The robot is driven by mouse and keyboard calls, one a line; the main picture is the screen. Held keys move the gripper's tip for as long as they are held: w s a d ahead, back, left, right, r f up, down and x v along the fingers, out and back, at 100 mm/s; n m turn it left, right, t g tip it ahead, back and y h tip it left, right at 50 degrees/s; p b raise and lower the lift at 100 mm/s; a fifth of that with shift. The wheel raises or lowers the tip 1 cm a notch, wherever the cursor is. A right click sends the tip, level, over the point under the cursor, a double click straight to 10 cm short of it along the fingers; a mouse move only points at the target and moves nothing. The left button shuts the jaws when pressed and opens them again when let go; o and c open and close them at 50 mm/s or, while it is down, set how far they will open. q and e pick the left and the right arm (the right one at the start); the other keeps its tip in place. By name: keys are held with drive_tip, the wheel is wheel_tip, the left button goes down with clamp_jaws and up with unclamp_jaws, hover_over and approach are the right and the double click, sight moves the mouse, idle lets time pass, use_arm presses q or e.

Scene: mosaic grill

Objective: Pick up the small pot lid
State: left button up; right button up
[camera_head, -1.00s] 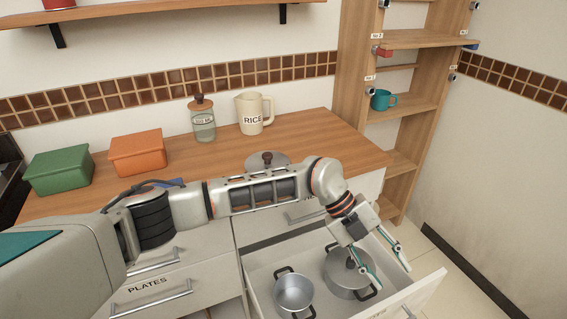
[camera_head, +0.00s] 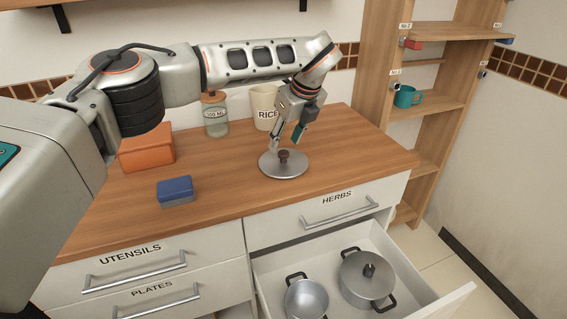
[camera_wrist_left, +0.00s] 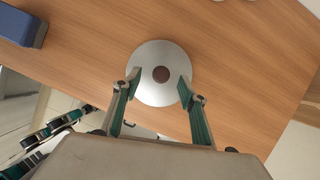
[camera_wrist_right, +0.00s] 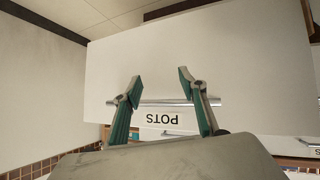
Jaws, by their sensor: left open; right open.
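The small pot lid (camera_head: 284,165) is a round silver disc with a dark brown knob. It lies flat on the wooden counter in the head view. In the left wrist view the lid (camera_wrist_left: 160,95) lies beyond the open fingers, with its knob centred between them. My left gripper (camera_head: 287,137) is open and empty, pointing down just above the knob. My right gripper (camera_wrist_right: 158,78) shows only in its wrist view, open and empty, in front of a white drawer front labelled POTS (camera_wrist_right: 160,118).
A blue box (camera_head: 175,191) and an orange box (camera_head: 147,150) stand left on the counter. A glass jar (camera_head: 215,118) and a RICE pitcher (camera_head: 262,105) stand behind the lid. Below, an open drawer holds an uncovered pot (camera_head: 306,298) and a lidded pot (camera_head: 366,281).

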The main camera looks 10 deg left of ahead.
sight(284, 152)
use_arm(q)
drive_tip(key=x, duration=0.3)
drive_tip(key=d+x, duration=0.1)
drive_tip(key=shift+s+a+f+b, duration=0.1)
drive_tip(key=shift+s+f+b, duration=0.05)
drive_tip(key=shift+f+b, duration=0.25)
drive_tip(key=shift+a+f, duration=0.15)
drive_tip(key=shift+f, duration=0.05)
drive_tip(key=shift+r, duration=0.1)
drive_tip(key=shift+c, duration=0.7)
clamp_jaws()
